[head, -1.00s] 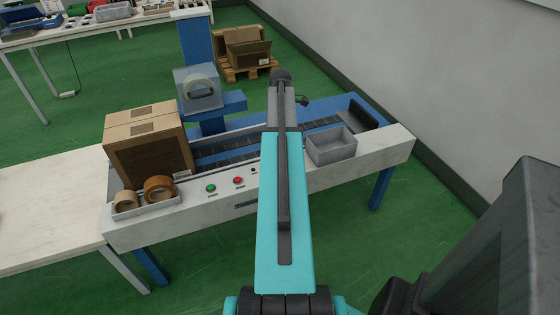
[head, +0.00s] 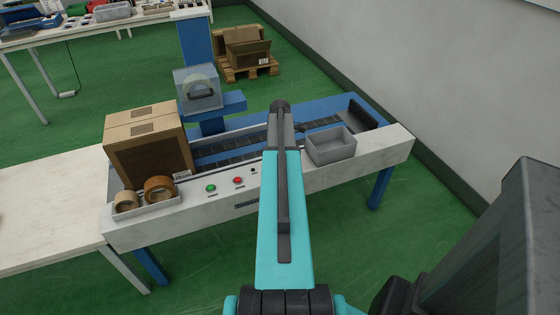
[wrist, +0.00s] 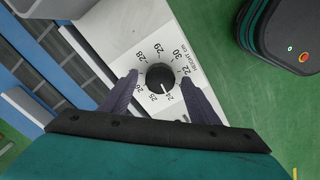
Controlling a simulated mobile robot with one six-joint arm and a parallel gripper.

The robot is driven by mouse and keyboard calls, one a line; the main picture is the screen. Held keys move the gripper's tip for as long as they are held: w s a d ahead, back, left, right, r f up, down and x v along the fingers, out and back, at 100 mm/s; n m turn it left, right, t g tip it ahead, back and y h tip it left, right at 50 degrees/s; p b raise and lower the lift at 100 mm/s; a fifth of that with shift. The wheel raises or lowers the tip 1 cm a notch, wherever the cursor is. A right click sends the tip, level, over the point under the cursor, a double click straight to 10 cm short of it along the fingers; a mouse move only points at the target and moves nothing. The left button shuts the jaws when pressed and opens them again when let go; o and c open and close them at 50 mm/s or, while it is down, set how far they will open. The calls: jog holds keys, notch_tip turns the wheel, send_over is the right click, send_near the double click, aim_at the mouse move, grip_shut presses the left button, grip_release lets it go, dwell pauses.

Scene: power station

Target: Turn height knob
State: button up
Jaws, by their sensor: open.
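The height knob (wrist: 160,77) is a round black dial with a white pointer line on a white panel, seen in the wrist view. Numbers from 22 to 30 ring it, with the label "HEIGHT CM". The pointer is near 24. My gripper (wrist: 160,80) is open, with one finger on each side of the knob. I cannot tell whether the fingers touch it. In the head view my arm hides the knob and the gripper.
The machine's white front panel (head: 320,178) carries a green button (head: 211,188), a red button (head: 238,181) and a grey bin (head: 331,146). A cardboard box (head: 150,145) and tape rolls (head: 159,188) stand at its left. Green floor lies in front.

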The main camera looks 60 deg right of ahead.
jog(key=shift+f, duration=0.25)
jog(key=c, duration=1)
jog(key=shift+c, duration=0.2)
